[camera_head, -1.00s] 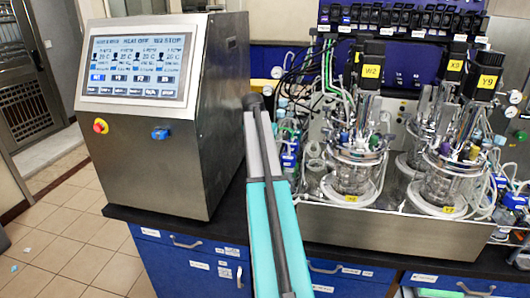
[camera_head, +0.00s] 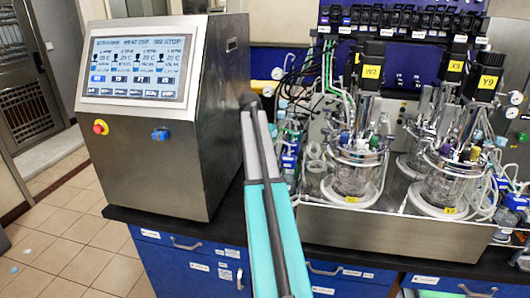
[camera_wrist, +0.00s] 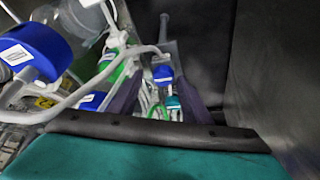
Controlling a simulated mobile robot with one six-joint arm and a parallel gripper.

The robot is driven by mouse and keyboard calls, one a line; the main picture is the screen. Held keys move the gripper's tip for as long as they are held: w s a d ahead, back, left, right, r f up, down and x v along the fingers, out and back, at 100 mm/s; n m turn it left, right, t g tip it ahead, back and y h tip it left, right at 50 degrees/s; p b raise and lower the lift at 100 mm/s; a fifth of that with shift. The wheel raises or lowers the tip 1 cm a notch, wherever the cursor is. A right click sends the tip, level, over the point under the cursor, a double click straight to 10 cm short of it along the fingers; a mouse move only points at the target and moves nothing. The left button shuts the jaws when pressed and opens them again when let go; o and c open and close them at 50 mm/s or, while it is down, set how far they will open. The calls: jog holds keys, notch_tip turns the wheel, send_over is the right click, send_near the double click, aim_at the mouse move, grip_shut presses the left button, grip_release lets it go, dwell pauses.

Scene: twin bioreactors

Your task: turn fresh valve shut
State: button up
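Several small blue-capped parts (camera_head: 289,160) stand on the bench just right of my arm in the head view; I cannot tell which is the fresh valve. In the wrist view, a large blue part with a white label (camera_wrist: 30,50) is at the upper left. A smaller blue part with a white label (camera_wrist: 162,74) and a teal part (camera_wrist: 172,103) are near the middle. My gripper (camera_wrist: 160,95) seems to show as dark bars on either side of these two. Its fingertips are unclear, and contact cannot be told. In the head view my arm hides the gripper.
A steel control cabinet (camera_head: 160,160) with a screen stands left of my arm. Glass bioreactor vessels (camera_head: 355,170) stand in a steel tray (camera_head: 390,228) on the right. Tubes and cables crowd the space between. Open tiled floor (camera_head: 70,245) lies at the left.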

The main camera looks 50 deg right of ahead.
jog(key=shift+w+a, duration=0.1)
jog(key=shift+a, duration=0.05)
jog(key=shift+r, duration=0.1)
jog(key=shift+a+r, duration=0.25)
jog(key=shift+r, duration=0.25)
jog(key=b+v, duration=0.3)
jog(key=v, duration=0.9)
jog(key=shift+r, duration=0.25)
